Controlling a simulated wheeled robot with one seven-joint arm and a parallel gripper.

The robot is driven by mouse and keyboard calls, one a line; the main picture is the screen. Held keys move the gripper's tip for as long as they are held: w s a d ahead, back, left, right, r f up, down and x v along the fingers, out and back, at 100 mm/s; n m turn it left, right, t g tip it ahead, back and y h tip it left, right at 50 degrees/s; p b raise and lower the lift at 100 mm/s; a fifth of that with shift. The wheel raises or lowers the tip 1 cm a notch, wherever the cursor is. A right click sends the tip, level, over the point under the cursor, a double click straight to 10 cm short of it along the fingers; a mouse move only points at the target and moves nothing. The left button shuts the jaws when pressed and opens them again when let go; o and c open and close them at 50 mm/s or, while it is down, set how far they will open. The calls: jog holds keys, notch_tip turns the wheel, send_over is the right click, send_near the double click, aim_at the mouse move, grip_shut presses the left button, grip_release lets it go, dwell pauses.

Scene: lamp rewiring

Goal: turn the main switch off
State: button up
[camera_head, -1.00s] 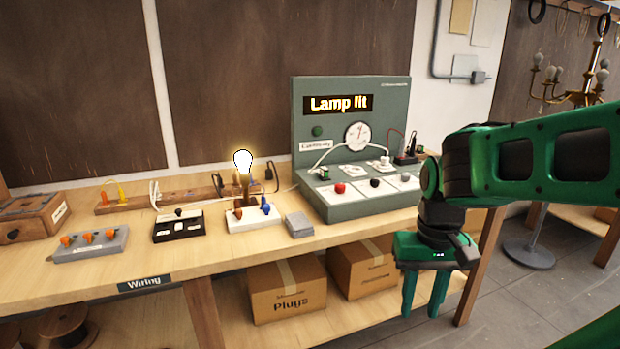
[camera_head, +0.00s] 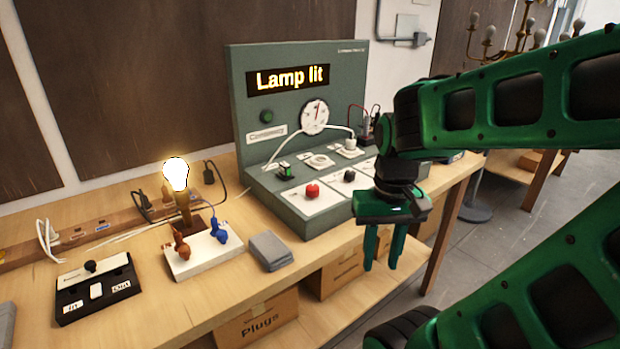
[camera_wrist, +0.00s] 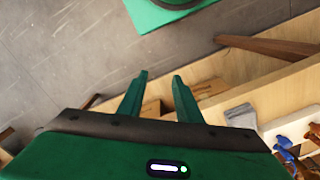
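A green test panel (camera_head: 235,110) stands on the bench with a lit "Lamp lit" sign. Its sloped front carries a red knob (camera_head: 312,191), a black knob (camera_head: 349,175) and a small green switch-like part (camera_head: 286,171). A black box (camera_head: 98,292) marked "In" and "Out" has a black knob and a white rocker. I cannot read which control is the main switch. The lamp bulb (camera_head: 176,174) glows on its white base (camera_head: 205,252). My gripper (camera_head: 384,262) is open and empty, pointing down in front of the panel's right part; its fingers also show in the wrist view (camera_wrist: 160,77).
A grey block (camera_head: 270,251) lies between the lamp base and the panel. Cables and a wooden socket strip (camera_head: 85,236) run along the back. Cardboard boxes (camera_head: 258,322) sit under the bench (camera_head: 150,325).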

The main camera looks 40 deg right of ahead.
jog(key=o, duration=0.3)
jog(key=shift+o, duration=0.6)
jog(key=shift+w+d+r+m, duration=0.15)
jog(key=shift+r, duration=0.4)
jog(key=shift+w+d+r+m, duration=0.1)
jog(key=shift+d+r+m, duration=0.05)
jog(key=shift+r, duration=0.35)
notch_tip(320, 180, up, 11)
jog(key=m, duration=0.9)
send_over(311, 187)
notch_tip(311, 187, down, 10)
jog(key=shift+d+f, duration=0.1)
jog(key=shift+d, duration=0.05)
jog(key=c, duration=1)
